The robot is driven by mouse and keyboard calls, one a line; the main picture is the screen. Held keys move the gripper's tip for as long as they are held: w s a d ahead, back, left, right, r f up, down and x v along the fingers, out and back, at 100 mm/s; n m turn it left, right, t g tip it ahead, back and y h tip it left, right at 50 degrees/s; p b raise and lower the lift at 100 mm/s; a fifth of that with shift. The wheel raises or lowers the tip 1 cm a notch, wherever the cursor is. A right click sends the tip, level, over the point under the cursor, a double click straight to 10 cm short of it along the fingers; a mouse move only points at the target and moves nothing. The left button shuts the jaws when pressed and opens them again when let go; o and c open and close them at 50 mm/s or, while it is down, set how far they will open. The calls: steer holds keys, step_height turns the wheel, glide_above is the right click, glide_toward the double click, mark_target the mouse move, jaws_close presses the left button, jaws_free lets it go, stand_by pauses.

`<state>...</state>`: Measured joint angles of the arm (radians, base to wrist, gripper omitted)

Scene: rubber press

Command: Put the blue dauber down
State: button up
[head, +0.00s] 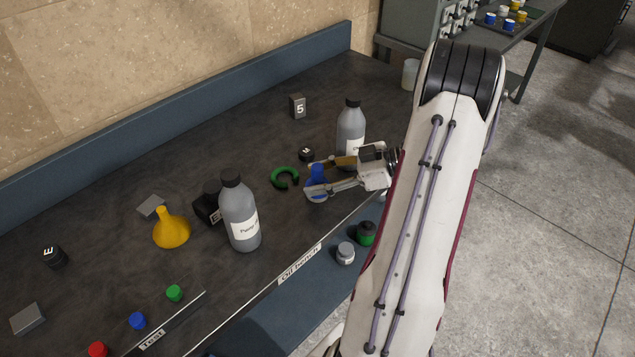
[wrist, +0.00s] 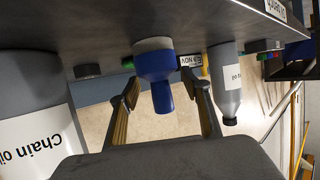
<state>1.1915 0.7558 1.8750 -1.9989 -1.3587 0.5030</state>
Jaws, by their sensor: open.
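The blue dauber (head: 318,173) is on the dark bench near its front edge, between the fingers of my gripper (head: 332,176). In the wrist view the dauber (wrist: 158,92) has a blue body and a wide grey end (wrist: 152,44) that appears to rest against the bench surface, which is at the top of that picture. My gripper (wrist: 161,82) is open, with one finger on each side of the dauber. Gaps show between the fingers and its narrow blue part. In the head view the fingers partly hide the dauber.
A grey bottle (head: 350,130) stands close behind my gripper; another grey bottle (head: 239,217) stands to the left. A green open ring (head: 285,178) and a small black block (head: 306,154) lie nearby. A yellow funnel (head: 171,232) is farther left. Bench (head: 230,130) behind is mostly clear.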

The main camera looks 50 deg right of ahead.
steer(key=shift+w+a, duration=0.1)
stand_by(0.4)
steer(key=shift+f, duration=0.1)
jaws_close()
steer(key=shift+f, duration=0.1)
steer(key=shift+r, duration=5.15)
